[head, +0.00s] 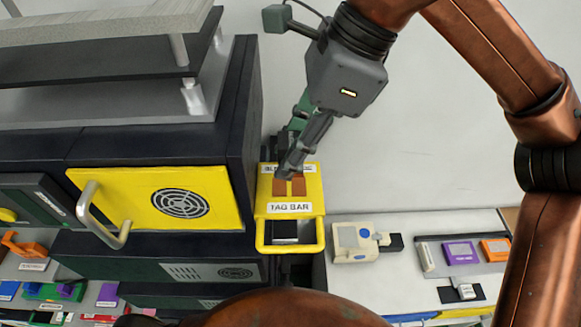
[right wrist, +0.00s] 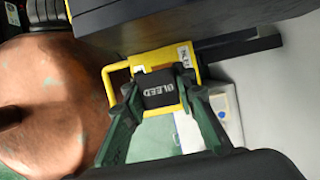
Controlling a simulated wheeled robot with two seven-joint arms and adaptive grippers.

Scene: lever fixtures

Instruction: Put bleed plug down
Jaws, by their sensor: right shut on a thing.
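The bleed plug (right wrist: 160,88) is a dark block with "BLEED" in white letters, seen between my fingers in the right wrist view. My right gripper (head: 288,172) is shut on it, over the yellow fixture (head: 262,208) in the head view. The plug is hard to make out in the head view, behind the fingers. The fixture has a partly covered label at its top and a "TAG BAR" label on its front. A brown patch (head: 290,187) shows just below my fingertips. I cannot tell whether the plug touches the fixture. My left gripper is not in view.
A dark cabinet with a yellow handled door (head: 150,190) stands close on the left. A yellow bar (head: 290,250) juts from the fixture's front. A cream device (head: 352,243) and purple (head: 460,252) and orange (head: 495,250) items lie on the white surface at right.

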